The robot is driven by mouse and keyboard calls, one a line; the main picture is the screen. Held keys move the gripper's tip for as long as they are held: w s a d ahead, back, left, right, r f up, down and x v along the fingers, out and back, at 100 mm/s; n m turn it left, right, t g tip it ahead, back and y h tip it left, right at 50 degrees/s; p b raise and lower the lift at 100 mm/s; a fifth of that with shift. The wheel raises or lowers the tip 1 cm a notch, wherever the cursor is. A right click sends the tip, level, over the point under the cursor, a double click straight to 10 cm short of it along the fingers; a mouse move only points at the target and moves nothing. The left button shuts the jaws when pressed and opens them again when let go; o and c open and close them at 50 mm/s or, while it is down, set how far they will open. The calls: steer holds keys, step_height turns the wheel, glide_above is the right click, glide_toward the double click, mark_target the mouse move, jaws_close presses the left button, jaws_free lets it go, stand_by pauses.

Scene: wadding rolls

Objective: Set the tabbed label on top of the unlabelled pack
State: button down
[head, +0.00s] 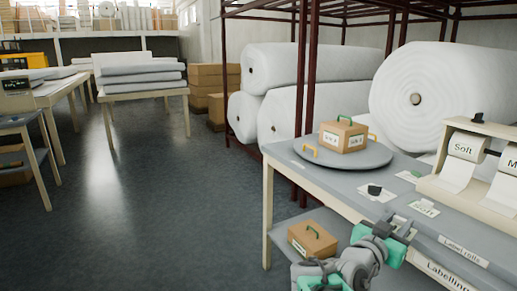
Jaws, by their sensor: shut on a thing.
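My gripper (402,223) is at the front edge of the labelling bench, low in the head view. The tab itself is hidden or too small to tell. A brown box-shaped pack (357,143) with a green handle stands on a round grey turntable (305,160), left of and beyond my gripper. White plates with print show on its sides. A second brown pack (298,240) with a green handle and a side plate sits on the lower shelf.
A white card with a dark block (375,190) lies on the bench between the turntable and gripper. A wooden label-roll stand (490,131) is at right. Large white rolls (425,88) and dark red rack posts (312,80) stand behind. Floor (130,190) at left is clear.

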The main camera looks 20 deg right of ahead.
steer(key=w+a+f+n+t+y, duration=0.25)
steer(key=w+a+t, duration=0.2)
steer(key=a, duration=0.45)
steer(key=w+a+f+n+t+y, duration=0.25)
steer(key=w+a, duration=0.25)
steer(key=a, duration=0.4)
steer(key=w+a+n+t+y, duration=0.35)
steer(key=a+n+y, duration=0.3)
steer(key=a, duration=1.15)
step_height(320, 180, up, 14)
steer(key=s+n+t+y+p, duration=0.1)
steer(key=y+p, duration=0.4)
steer(key=p, duration=1.7)
steer(key=shift+s+d+n, duration=0.15)
steer(key=shift+s+n, duration=0.45)
steer(key=shift+n, duration=0.05)
